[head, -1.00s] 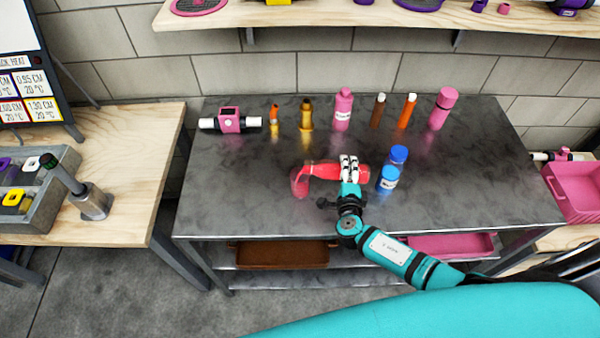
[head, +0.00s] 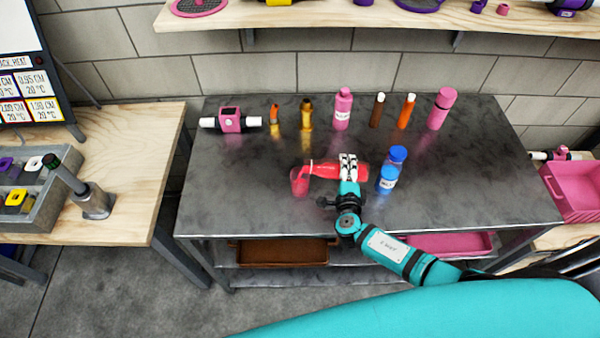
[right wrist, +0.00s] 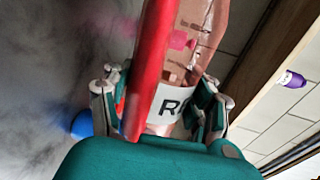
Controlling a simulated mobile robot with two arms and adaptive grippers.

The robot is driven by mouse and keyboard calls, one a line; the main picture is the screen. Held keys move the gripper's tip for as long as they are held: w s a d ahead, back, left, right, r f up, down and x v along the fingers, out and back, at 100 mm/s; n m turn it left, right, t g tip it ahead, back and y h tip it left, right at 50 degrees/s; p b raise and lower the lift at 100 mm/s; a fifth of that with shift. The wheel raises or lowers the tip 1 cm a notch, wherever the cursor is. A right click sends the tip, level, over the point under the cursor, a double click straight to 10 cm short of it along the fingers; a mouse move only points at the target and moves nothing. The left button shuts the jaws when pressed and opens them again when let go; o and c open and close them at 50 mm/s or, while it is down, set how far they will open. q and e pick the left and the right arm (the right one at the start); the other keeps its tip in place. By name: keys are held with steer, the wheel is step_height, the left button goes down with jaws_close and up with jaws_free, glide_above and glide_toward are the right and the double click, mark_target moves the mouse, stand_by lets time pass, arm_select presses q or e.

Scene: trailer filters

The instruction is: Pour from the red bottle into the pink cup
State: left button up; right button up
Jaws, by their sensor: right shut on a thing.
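The red bottle (head: 327,170) lies on its side in my right gripper (head: 348,168), above the grey metal table. Its mouth points left, over the pink cup (head: 299,184). Red liquid shows between the mouth and the cup, and the cup looks red inside. In the right wrist view, the right gripper (right wrist: 160,105) is shut around the see-through bottle (right wrist: 208,35), which has a white label and red contents. The gripper hides part of the bottle in the head view. The cup cannot be made out clearly in the wrist view. My left gripper is not in view.
Several bottles, including a pink one (head: 343,110), and a pink device (head: 230,121) line the table's back. The table's left front (head: 230,205) is clear.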

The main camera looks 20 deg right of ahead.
steer(key=shift+r+n+p, duration=0.4)
steer(key=shift+r+p, duration=0.1)
steer(key=shift+p, duration=0.2)
stand_by(1.2)
